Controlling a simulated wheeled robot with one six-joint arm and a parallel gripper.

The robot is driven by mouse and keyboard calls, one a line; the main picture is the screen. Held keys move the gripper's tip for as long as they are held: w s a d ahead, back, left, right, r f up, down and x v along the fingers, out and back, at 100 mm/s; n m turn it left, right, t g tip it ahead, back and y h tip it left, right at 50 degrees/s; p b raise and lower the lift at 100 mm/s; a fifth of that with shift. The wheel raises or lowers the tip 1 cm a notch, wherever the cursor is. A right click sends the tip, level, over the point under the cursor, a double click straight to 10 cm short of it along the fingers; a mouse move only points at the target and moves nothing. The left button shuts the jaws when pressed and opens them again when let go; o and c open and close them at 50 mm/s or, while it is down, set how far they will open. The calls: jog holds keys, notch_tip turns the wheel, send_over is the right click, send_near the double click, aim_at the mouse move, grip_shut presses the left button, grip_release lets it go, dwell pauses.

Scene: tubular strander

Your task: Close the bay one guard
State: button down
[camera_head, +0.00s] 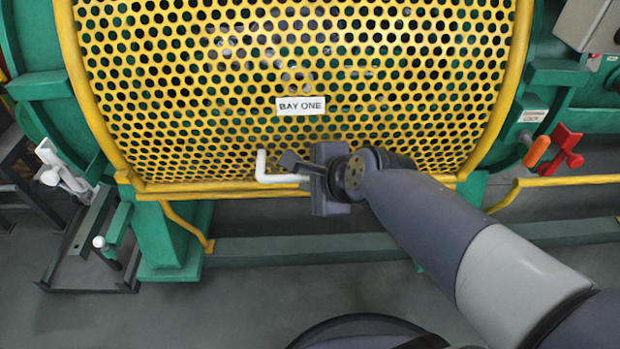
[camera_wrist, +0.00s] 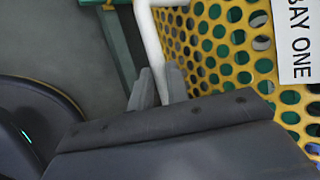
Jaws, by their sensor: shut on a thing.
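The bay one guard (camera_head: 200,110) is a curved yellow perforated panel with a white "BAY ONE" label (camera_head: 301,106). It spans the front of the green machine frame, and its lower edge lies close to the yellow bottom rail. A white handle (camera_head: 262,168) sticks out near the guard's lower edge. My gripper (camera_head: 300,168) is shut on this handle, with its body hiding the handle's right part. In the wrist view the handle (camera_wrist: 150,40) runs down to my fingers (camera_wrist: 158,92), beside the perforated sheet; the label (camera_wrist: 300,40) is at the right.
A white-handled latch (camera_head: 62,172) is at the lower left and a white-knobbed lever (camera_head: 100,243) is below it. An orange handle (camera_head: 537,151) and a red clamp (camera_head: 565,150) are at the right.

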jog(key=shift+s+f+g, duration=0.25)
jog(key=shift+s+f, duration=0.05)
jog(key=shift+f, duration=0.4)
jog(key=shift+s+f+g, duration=0.25)
jog(key=shift+s+f, duration=0.05)
jog(key=shift+f, duration=0.4)
jog(key=c, duration=1.4)
grip_release()
jog(key=shift+o, duration=0.2)
jog(key=shift+r, duration=0.15)
